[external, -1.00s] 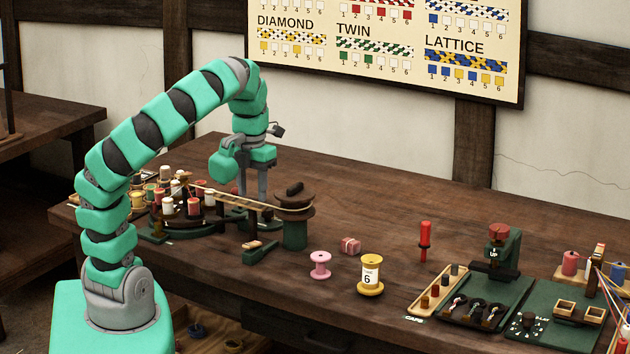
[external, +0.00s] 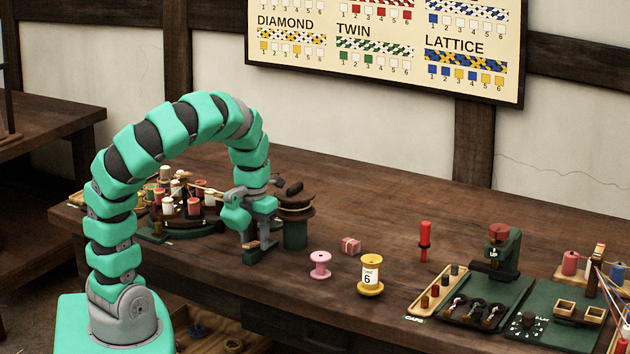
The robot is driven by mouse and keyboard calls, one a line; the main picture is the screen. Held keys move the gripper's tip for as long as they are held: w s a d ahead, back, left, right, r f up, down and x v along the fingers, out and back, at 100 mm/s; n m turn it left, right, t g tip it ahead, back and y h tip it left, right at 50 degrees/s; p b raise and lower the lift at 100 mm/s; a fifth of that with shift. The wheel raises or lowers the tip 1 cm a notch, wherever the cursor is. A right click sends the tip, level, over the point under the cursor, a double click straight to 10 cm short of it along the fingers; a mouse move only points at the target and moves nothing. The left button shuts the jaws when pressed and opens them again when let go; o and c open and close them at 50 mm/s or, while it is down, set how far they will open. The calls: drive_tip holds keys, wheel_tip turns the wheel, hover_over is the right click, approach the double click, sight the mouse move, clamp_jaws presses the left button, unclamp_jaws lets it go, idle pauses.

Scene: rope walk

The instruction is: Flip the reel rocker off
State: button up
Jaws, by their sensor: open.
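The reel rocker (external: 254,257) is a small dark green block low on the bench, in front of the reel (external: 295,232). Its top is mostly hidden behind my gripper, so I cannot tell which way it is tipped. My gripper (external: 258,243) points down right over the rocker, with its fingers apart and nothing held between them. I cannot tell whether a fingertip touches the rocker. The reel is a dark green drum with a brown wooden top and pale cord around it.
The braiding carousel (external: 180,215) with several bobbins stands left of my gripper. A pink spool (external: 320,265), a yellow spool (external: 370,275) and a pink block (external: 350,245) are to the right. Farther right are a red tool (external: 425,241) and a green press (external: 501,250).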

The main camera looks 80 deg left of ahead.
clamp_jaws()
